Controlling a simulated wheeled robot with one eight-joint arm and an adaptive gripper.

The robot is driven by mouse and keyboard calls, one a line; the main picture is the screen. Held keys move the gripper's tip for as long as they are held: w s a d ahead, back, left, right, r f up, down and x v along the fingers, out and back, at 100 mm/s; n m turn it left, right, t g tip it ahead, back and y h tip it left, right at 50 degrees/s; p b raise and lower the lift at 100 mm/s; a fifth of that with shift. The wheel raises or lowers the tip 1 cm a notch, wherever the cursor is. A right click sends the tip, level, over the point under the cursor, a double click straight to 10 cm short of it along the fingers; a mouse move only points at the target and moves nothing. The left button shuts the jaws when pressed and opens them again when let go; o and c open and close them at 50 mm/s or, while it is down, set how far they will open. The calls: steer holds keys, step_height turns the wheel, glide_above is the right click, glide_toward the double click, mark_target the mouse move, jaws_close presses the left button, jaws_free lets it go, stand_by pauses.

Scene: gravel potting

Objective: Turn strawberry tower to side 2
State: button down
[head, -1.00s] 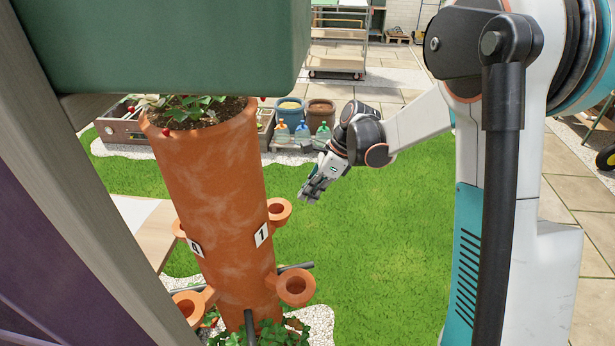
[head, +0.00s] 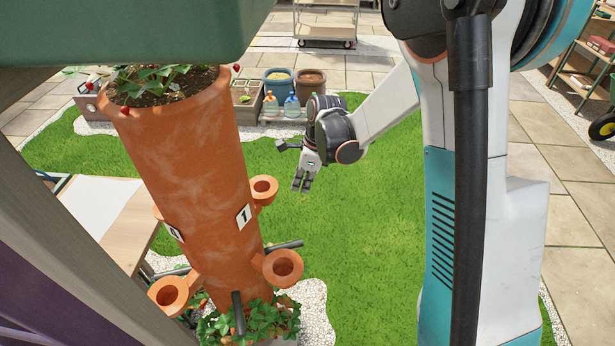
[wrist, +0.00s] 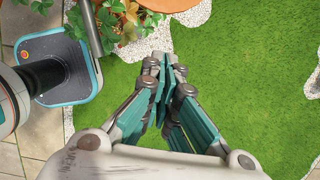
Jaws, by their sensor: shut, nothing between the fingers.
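The strawberry tower (head: 190,170) is a tall terracotta cylinder at the left of the head view, with soil and plants on top and cup-like pockets on its sides. A plate marked 1 (head: 244,216) is on its right side, and another plate (head: 174,232), hard to read, is on its left. Dark handle bars (head: 284,246) stick out near its foot. My gripper (head: 302,188) is to the right of the tower, apart from it, pointing down over the grass. In the wrist view my gripper (wrist: 168,75) has its fingers together, holding nothing; the tower's leafy foot (wrist: 125,20) shows above them.
A wooden table (head: 115,215) stands left behind the tower. Spray bottles (head: 291,106) and pots (head: 311,83) stand at the back, near a cart (head: 325,22). A green box (head: 120,30) and a post cover the left. Open grass (head: 350,215) lies right of the tower.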

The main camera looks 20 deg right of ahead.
steer(key=shift+w+a+r+b, duration=0.15)
steer(key=shift+w+a, duration=0.15)
steer(key=shift+a, duration=0.5)
steer(key=shift+w+a+b, duration=0.15)
steer(key=shift+w+a, duration=0.1)
steer(key=shift+a, duration=0.55)
steer(key=w+a+n+g, duration=0.1)
steer(key=w+a+n, duration=0.3)
steer(key=w+a, duration=0.2)
steer(key=shift+w+a+n, duration=0.2)
steer(key=shift+w+n, duration=0.2)
steer(key=shift+w, duration=0.1)
steer(key=shift+d, duration=0.15)
